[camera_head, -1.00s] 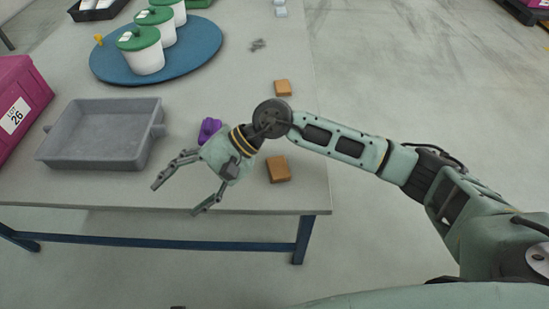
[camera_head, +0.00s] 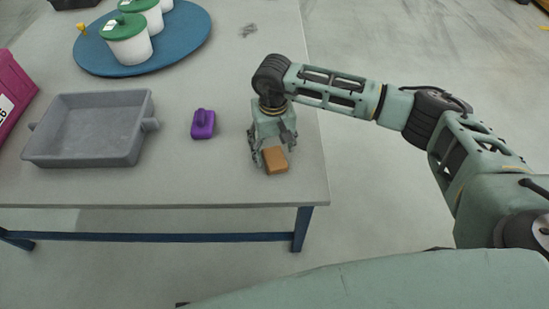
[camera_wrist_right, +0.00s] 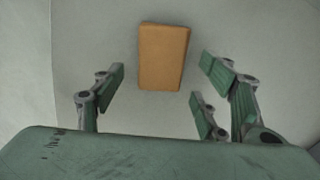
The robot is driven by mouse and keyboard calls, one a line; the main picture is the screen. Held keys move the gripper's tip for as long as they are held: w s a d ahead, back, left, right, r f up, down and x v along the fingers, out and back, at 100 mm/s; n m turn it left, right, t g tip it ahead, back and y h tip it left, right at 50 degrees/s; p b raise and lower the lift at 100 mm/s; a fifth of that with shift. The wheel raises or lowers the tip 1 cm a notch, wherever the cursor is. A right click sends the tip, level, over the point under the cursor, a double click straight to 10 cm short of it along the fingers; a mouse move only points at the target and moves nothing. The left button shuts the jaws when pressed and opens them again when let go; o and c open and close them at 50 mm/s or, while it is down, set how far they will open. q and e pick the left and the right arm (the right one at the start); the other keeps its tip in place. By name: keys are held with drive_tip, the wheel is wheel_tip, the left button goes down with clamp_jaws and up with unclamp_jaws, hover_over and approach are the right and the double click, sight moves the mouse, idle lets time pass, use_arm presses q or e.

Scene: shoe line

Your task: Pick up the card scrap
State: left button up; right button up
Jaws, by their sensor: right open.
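The card scrap appears to be the small orange-brown block (camera_head: 275,161) near the front right of the grey table. My right gripper (camera_head: 274,150) is over it from behind, fingers pointing down. In the right wrist view the brown block (camera_wrist_right: 163,56) lies ahead of the open fingers (camera_wrist_right: 160,88), roughly centred between them. No finger visibly touches it. In the earlier head frame a second brown block lay farther back; now my arm covers that spot. My left gripper is not in view.
A purple object (camera_head: 203,124) lies to the left of my right gripper. A grey tray (camera_head: 148,125) stands farther left. A blue round board (camera_head: 190,45) with white, green-lidded tubs (camera_head: 127,45) is at the back left. The table's front edge is close to the block.

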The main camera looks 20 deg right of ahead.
drive_tip(key=shift+f, duration=0.75)
drive_tip(key=c, duration=1)
